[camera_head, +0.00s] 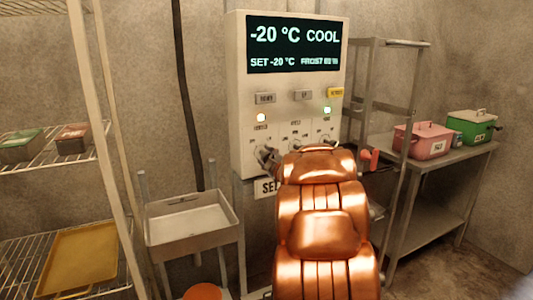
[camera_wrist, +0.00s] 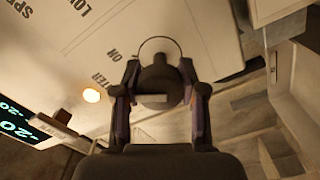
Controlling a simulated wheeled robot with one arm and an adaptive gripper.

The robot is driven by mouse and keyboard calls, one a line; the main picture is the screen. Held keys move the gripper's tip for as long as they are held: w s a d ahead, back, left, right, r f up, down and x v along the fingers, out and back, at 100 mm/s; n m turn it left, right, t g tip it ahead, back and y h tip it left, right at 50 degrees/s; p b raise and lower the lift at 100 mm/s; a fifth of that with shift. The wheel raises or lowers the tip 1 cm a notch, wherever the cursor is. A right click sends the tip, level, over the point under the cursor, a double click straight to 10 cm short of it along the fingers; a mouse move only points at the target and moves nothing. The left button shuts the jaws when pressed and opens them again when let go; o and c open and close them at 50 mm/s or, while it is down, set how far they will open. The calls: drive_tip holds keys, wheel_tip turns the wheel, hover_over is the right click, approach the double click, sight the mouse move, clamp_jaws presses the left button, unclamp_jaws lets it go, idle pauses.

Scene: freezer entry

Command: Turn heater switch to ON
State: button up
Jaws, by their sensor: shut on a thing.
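The white control panel (camera_head: 247,60) hangs on the wall, and its screen (camera_head: 295,45) reads -20 °C COOL. In the wrist view, my gripper (camera_wrist: 158,76) is shut on a dark round knob (camera_wrist: 158,88), with one finger on each side. A pale bar shows on the knob, and the words ON and what looks like HEATER are printed beside it. In the head view my gripper (camera_head: 268,157) is at the panel's lower left, where the knob is hard to make out. An amber light (camera_head: 261,118) glows above it; it also shows in the wrist view (camera_wrist: 91,95).
My copper-coloured arm covers part of the panel's lower edge. A grey tray stand (camera_head: 190,240) and wire shelves are at left. A metal table (camera_head: 440,166) with a pink box (camera_head: 424,143) and a green box (camera_head: 472,127) is at right.

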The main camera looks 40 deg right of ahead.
drive_tip(key=shift+m+p, duration=0.3)
drive_tip(key=shift+m, duration=0.3)
drive_tip(key=shift+f, duration=0.1)
drive_tip(key=o, duration=1.2)
drive_tip(key=v, duration=1.2)
